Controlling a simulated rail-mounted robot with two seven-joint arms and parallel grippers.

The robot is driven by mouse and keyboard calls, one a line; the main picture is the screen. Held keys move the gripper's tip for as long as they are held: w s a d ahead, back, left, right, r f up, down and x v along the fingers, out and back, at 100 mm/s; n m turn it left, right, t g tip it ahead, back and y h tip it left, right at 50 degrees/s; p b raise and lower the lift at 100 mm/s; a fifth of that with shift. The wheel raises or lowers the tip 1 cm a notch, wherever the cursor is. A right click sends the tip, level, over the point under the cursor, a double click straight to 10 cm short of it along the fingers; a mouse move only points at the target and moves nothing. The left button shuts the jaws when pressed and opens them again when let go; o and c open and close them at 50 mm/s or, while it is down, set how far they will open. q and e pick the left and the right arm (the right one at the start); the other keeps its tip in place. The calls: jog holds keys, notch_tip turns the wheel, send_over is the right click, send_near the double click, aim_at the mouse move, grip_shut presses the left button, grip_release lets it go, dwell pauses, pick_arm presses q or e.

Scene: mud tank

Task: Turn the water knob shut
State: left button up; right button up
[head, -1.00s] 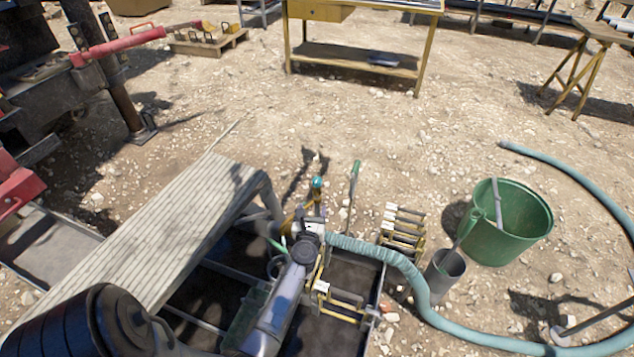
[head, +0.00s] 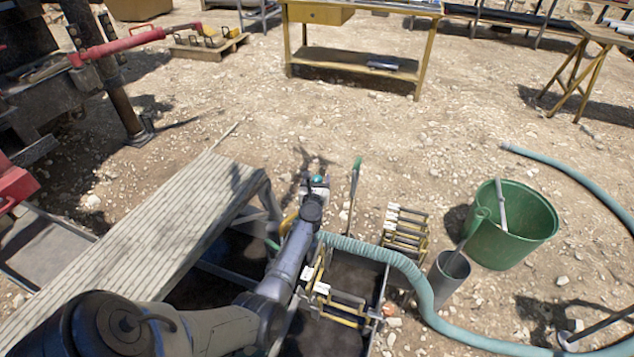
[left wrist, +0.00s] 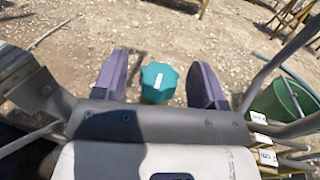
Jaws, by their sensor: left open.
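The water knob is a teal, lobed cap with a pale mark on top (left wrist: 159,82), seen upright in the left wrist view. A brass-yellow part shows just below it. In the head view only a small teal bit of the knob (head: 319,181) shows beyond my left wrist. My left gripper (left wrist: 161,76) is open, with one dark finger on each side of the knob. A narrow gap shows between the knob and each finger. In the head view the left gripper (head: 316,187) is at the tank's far end, its fingers mostly hidden. My right gripper is not in view.
A ribbed teal hose (head: 358,247) runs right from beside my left arm across the mud tank (head: 383,283). A green-handled tool (head: 354,180) stands close right of the knob. A slatted walkway (head: 165,235) lies left. A green bucket (head: 535,235) and grey cylinder (head: 447,283) stand right.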

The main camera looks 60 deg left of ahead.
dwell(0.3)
pick_arm(q)
jog(key=c, duration=0.9)
